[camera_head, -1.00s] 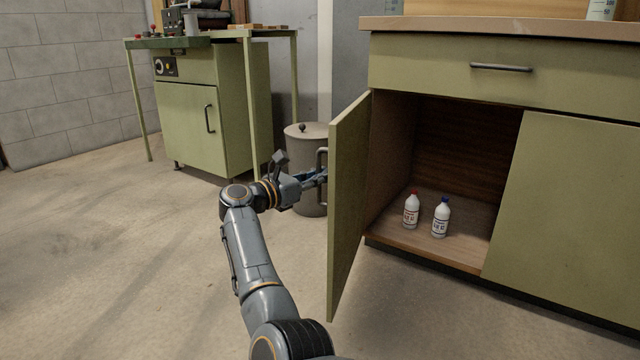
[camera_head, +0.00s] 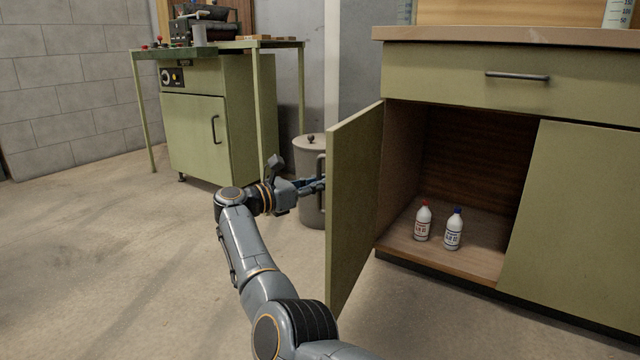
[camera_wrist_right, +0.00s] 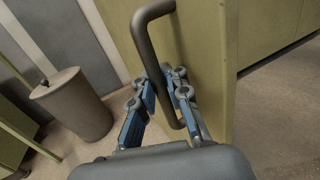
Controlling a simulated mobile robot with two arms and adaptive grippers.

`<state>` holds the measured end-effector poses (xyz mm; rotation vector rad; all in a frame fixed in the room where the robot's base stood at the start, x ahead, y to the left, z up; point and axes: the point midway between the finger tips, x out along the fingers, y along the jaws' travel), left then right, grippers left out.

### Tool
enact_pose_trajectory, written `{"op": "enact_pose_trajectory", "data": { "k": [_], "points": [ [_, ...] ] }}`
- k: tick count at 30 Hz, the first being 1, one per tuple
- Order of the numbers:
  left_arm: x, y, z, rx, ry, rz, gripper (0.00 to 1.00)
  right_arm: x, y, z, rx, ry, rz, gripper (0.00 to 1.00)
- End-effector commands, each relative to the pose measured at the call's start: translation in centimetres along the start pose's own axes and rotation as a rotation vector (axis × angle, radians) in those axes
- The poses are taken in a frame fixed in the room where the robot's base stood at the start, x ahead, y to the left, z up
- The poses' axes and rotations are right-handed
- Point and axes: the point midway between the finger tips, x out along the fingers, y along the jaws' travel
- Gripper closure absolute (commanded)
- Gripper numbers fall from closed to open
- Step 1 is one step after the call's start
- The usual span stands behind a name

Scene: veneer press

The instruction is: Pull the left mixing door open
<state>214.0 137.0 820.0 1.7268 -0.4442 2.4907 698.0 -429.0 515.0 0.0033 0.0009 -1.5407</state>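The left mixing door (camera_head: 352,205) is a green cabinet door that stands swung well open, its outer face turned left. Its grey bar handle (camera_head: 320,165) is on that outer face. My right gripper (camera_head: 316,186) reaches the handle from the left. In the right wrist view, the blue-padded fingers of my right gripper (camera_wrist_right: 163,92) are closed on either side of the handle (camera_wrist_right: 155,48), with the bar between them. Part of the door (camera_wrist_right: 222,70) shows behind. My left gripper is not in view.
Inside the open cabinet, a red-capped bottle (camera_head: 422,224) and a blue-capped bottle (camera_head: 453,231) stand on the floor panel. The right door (camera_head: 575,215) is shut. A lidded grey bin (camera_head: 309,150) stands behind the handle. Floor (camera_head: 110,260) at left is clear.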

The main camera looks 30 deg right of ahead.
Motion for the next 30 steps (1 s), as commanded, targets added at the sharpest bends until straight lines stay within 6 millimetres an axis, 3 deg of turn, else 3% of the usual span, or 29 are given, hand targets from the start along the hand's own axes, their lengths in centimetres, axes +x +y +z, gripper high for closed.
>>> {"op": "enact_pose_trajectory", "data": {
  "k": [10,14,24,30],
  "points": [
    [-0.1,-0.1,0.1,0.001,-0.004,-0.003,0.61,-0.3,0.1,-0.1,-0.001,0.001,0.004,0.78],
    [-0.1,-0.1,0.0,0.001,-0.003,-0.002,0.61,-1.3,0.1,-0.1,-0.001,0.001,0.007,0.78],
    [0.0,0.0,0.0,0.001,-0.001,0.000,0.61,-8.2,0.2,-0.1,-0.002,0.002,0.012,0.78],
    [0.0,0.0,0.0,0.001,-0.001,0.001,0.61,-11.4,0.2,-0.1,-0.003,0.002,0.010,0.78]
  ]
}}
